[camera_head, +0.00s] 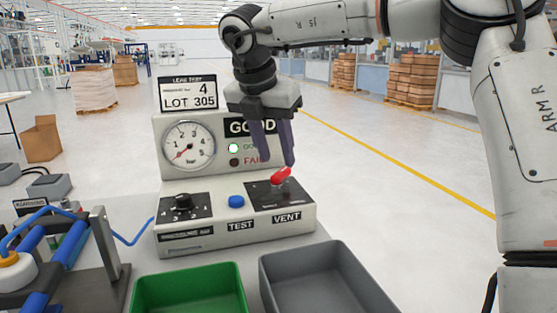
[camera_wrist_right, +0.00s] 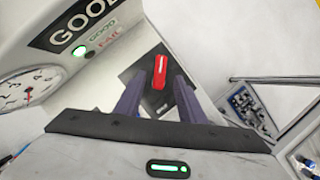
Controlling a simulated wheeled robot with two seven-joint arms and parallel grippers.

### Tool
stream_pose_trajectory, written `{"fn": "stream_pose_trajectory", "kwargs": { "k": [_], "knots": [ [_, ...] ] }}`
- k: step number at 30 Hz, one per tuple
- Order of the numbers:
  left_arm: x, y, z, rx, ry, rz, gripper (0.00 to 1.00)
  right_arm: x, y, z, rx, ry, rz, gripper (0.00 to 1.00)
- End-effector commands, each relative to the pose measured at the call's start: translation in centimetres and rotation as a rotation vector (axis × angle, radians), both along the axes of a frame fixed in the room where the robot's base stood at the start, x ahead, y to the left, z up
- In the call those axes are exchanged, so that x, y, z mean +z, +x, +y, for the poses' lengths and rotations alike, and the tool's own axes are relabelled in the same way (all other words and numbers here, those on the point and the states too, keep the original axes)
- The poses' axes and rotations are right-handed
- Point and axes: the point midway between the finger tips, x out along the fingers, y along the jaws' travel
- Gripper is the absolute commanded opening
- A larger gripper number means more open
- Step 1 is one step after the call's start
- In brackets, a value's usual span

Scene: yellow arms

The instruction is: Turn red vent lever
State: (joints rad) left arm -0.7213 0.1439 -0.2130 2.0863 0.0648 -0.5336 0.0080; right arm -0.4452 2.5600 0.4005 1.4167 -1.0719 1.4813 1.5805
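The red vent lever (camera_head: 281,175) sits on the black plate above the VENT label, at the right of the leak test box (camera_head: 235,218). It tilts up to the right in the head view. My right gripper (camera_head: 276,164) is just above and behind it, fingers pointing down and apart. In the right wrist view the lever (camera_wrist_right: 160,72) shows between and beyond the tips of the two open fingers (camera_wrist_right: 156,88), nearer the right finger. I cannot tell whether a finger touches it. My left gripper is not in view.
The box also carries a blue TEST button (camera_head: 236,201), a black selector knob (camera_head: 183,202) and a pressure gauge (camera_head: 189,146). A green bin (camera_head: 190,275) and a grey bin (camera_head: 325,257) stand in front. A fixture with blue tubing (camera_head: 104,245) is at the left.

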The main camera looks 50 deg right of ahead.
Motion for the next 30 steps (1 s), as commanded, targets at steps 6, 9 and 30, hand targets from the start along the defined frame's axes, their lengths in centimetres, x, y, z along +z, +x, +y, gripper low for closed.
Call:
{"fn": "stream_pose_trajectory", "kwargs": {
  "k": [6,9,30],
  "knots": [
    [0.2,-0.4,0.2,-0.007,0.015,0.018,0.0,4.2,-0.4,1.6,-0.001,0.001,-0.001,0.36],
    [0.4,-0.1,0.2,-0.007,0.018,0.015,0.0,5.2,-0.6,2.0,0.0,0.0,0.0,0.36],
    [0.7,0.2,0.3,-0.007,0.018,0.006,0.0,5.9,-0.7,2.3,-0.001,0.0,0.001,0.36]
  ]
}}
